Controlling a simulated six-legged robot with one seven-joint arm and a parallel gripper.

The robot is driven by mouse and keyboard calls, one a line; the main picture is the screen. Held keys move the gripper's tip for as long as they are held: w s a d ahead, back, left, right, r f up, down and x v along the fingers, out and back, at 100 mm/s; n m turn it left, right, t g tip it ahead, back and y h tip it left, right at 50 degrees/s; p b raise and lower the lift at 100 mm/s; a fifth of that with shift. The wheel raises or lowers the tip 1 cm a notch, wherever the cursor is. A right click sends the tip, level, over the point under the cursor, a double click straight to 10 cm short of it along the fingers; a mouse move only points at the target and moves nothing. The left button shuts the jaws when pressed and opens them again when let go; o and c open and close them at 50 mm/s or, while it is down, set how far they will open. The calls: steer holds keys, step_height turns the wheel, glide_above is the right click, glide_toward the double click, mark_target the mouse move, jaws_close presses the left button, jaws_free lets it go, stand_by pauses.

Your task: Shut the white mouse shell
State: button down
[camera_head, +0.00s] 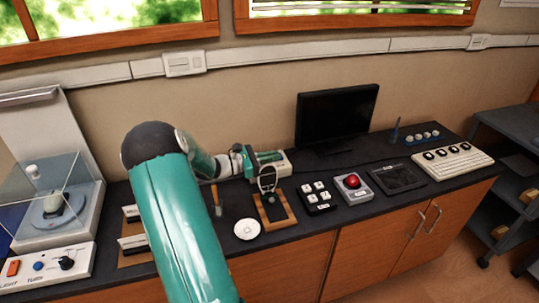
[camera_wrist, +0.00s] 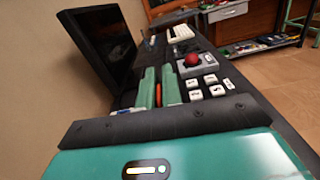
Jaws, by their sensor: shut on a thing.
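An upright oval piece (camera_head: 267,178) with a dark face and a pale rim stands on a wooden base (camera_head: 283,217) on the bench in the head view; it looks like the raised mouse shell, but I cannot be sure. My gripper (camera_head: 270,157) is just behind and above it, at the back of the bench. In the wrist view, my gripper (camera_wrist: 159,82) has its two teal fingers close together, with a narrow orange strip between them. What the fingers hold is too small to name. No white mouse shell is clear in the wrist view.
A black monitor (camera_head: 337,115) stands at the back. To the right of the wooden base are a key block (camera_head: 316,197), a red button box (camera_head: 352,187), a dark pad (camera_head: 398,177) and a white keyboard (camera_head: 452,160). A white disc (camera_head: 247,229) lies at its left.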

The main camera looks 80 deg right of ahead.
steer(key=shift+w, duration=0.1)
steer(key=c, duration=1.6)
jaws_free()
steer(key=shift+v, duration=6.85)
steer(key=shift+a+f, duration=0.1)
